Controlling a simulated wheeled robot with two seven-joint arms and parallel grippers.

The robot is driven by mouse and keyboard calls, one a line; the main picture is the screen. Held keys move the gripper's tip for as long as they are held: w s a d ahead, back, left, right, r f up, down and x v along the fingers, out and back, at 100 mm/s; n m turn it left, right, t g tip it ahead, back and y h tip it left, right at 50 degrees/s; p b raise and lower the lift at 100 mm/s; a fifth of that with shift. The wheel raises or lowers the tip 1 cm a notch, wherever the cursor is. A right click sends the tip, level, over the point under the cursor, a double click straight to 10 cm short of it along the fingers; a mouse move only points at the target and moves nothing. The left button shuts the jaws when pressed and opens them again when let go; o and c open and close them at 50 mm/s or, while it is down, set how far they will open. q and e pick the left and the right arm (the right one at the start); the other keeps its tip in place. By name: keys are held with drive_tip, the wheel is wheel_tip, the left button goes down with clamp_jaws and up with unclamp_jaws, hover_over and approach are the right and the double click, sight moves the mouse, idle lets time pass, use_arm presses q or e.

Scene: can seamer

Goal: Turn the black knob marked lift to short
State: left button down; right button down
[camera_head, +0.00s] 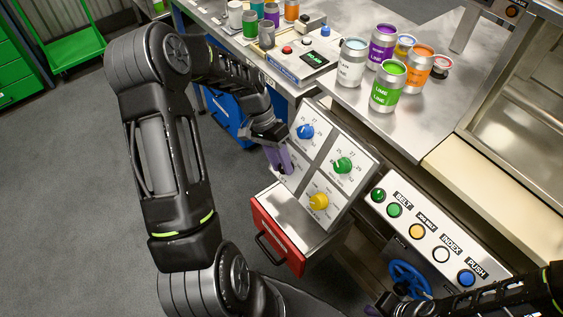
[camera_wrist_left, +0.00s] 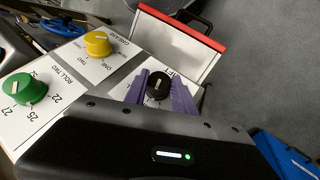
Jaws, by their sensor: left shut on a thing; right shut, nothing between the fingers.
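The black knob (camera_wrist_left: 158,87) sits on the white knob panel between the two purple fingers of my left gripper (camera_wrist_left: 156,93) in the left wrist view. The fingers are shut on it, one on each side. A white line shows on the knob's face, but its position labels are mostly hidden by the fingers. In the head view my left gripper (camera_head: 279,160) reaches down to the left part of the panel (camera_head: 335,195), and the black knob is hidden there. My right gripper (camera_head: 376,309) is at the bottom edge, partly cut off, shut and empty near a blue handwheel.
Blue (camera_head: 305,131), green (camera_head: 343,165) and yellow (camera_head: 319,201) knobs share the panel. A red-fronted drawer (camera_head: 277,236) is below. A button strip (camera_head: 429,238) and the blue handwheel (camera_head: 408,277) lie to the right. Several paint cans stand on the bench above.

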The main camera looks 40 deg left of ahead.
use_arm(q)
drive_tip(key=h, duration=0.1)
drive_tip(key=n+h+b, duration=0.1)
drive_tip(key=shift+a+f+n+h, duration=0.25)
drive_tip(key=shift+f+n+h, duration=0.05)
drive_tip(key=shift+n+h, duration=0.1)
drive_tip(key=shift+a+n+t+h+b, duration=0.1)
drive_tip(key=shift+n+t+h+b, duration=0.2)
drive_tip(key=shift+n+h+b, duration=0.6)
drive_tip(key=c, duration=1)
unclamp_jaws()
drive_tip(key=shift+c, duration=0.2)
drive_tip(key=shift+a+r, duration=0.1)
